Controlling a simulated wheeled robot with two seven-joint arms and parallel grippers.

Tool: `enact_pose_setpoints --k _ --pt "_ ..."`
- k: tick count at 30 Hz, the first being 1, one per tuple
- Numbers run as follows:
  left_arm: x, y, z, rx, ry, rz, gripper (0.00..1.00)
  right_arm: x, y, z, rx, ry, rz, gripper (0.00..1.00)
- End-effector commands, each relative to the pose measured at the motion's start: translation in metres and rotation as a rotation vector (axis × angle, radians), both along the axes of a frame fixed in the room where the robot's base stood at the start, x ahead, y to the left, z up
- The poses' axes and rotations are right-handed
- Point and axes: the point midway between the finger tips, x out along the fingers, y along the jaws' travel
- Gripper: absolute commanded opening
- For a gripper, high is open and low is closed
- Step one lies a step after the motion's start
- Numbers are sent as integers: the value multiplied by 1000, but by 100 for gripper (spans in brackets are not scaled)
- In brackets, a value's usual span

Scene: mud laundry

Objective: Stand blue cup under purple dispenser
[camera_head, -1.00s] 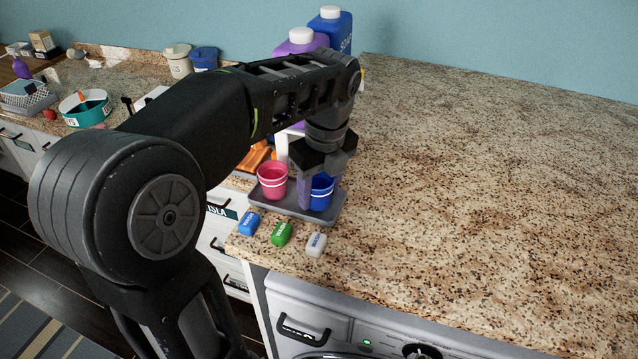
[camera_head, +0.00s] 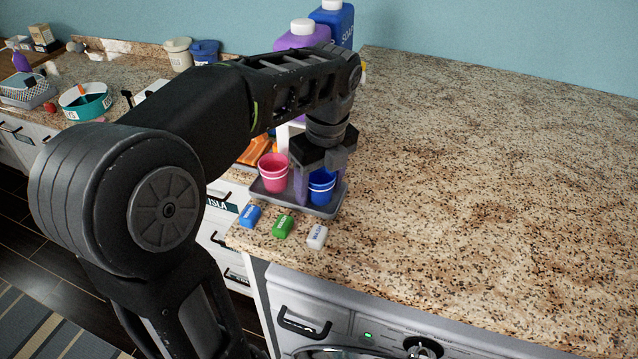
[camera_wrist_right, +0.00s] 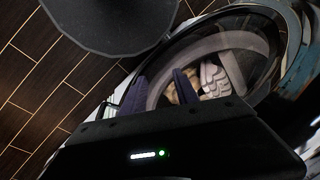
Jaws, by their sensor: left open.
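The blue cup (camera_head: 322,192) stands upright on a grey tray (camera_head: 270,196) near the counter's left end. My left gripper (camera_head: 320,184) is open, pointing down over the cup. One finger shows just left of the cup; the other is mostly unclear at its right side. I cannot tell whether the fingers touch it. The purple dispenser (camera_head: 297,40) stands at the back, partly hidden behind my left arm; its outlet is not clearly visible. My right gripper (camera_wrist_right: 163,88) shows in the right wrist view with its two fingers apart and nothing visible between them.
A pink cup (camera_head: 272,174) sits on the tray left of my gripper. Blue, green and white (camera_head: 317,237) small blocks lie in front. A blue soap bottle (camera_head: 341,25) stands beside the purple one. The counter to the right is clear. A washer door (camera_wrist_right: 245,50) is near my right gripper.

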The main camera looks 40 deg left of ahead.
Motion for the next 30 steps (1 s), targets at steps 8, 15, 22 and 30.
enact_pose_setpoints --k 8,15,22,30 --pt "4 -3 19 3 -14 -4 71 0 0 -4 1 -2 0 36" --pt "-1 -6 59 3 -9 1 71 0 0 0 1 -1 0 36" --pt "-5 -5 73 4 -11 11 71 0 -1 6 -1 2 0 36" --pt "-2 -8 79 5 -9 2 71 0 -1 10 -2 4 -1 36"
